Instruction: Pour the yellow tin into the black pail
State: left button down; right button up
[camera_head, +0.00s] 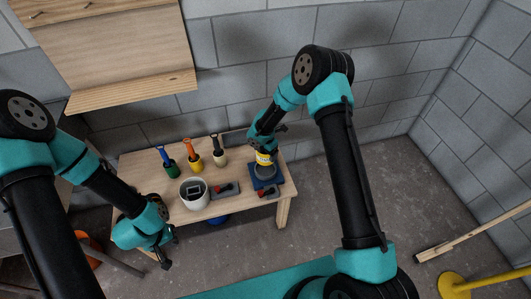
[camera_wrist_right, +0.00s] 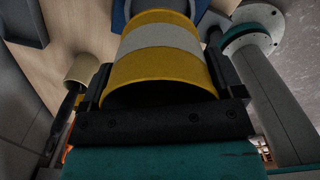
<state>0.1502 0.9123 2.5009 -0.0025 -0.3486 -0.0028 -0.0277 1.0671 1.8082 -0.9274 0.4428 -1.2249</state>
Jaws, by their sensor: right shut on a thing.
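The yellow tin (camera_head: 264,157) has a pale band and is at the right end of the workbench. My right gripper (camera_head: 267,146) is shut on it; in the right wrist view the tin (camera_wrist_right: 163,65) sits between the jaws. Under it is a blue block with a dark grey round top (camera_head: 265,172); I cannot tell whether the tin touches it. No pail with a black outside is clear. My left gripper (camera_head: 169,250) is open and empty, low in front of the bench.
A wooden shelf (camera_head: 130,89) hangs above left.

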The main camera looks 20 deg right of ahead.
dwell(0.7)
jog(key=m, duration=0.5)
jog(key=shift+s+d+r+m, duration=0.25)
jog(key=shift+s+d+m, duration=0.05)
jog(key=shift+s+m, duration=0.1)
jog(key=m, duration=0.6)
jog(key=shift+s+d+r, duration=0.2)
jog(key=shift+s+d, duration=0.15)
jog(key=shift+s, duration=0.05)
jog(key=m, duration=0.6)
jog(key=shift+s+d+r+m, duration=0.2)
jog(key=shift+s+d+m, duration=0.1)
jog(key=shift+s, duration=0.1)
jog(key=m, duration=0.4)
jog(key=s+m, duration=0.1)
jog(key=m, duration=0.1)
jog(key=shift+d+r, duration=0.25)
jog(key=shift+d, duration=0.05)
jog(key=shift+w+a, duration=0.1)
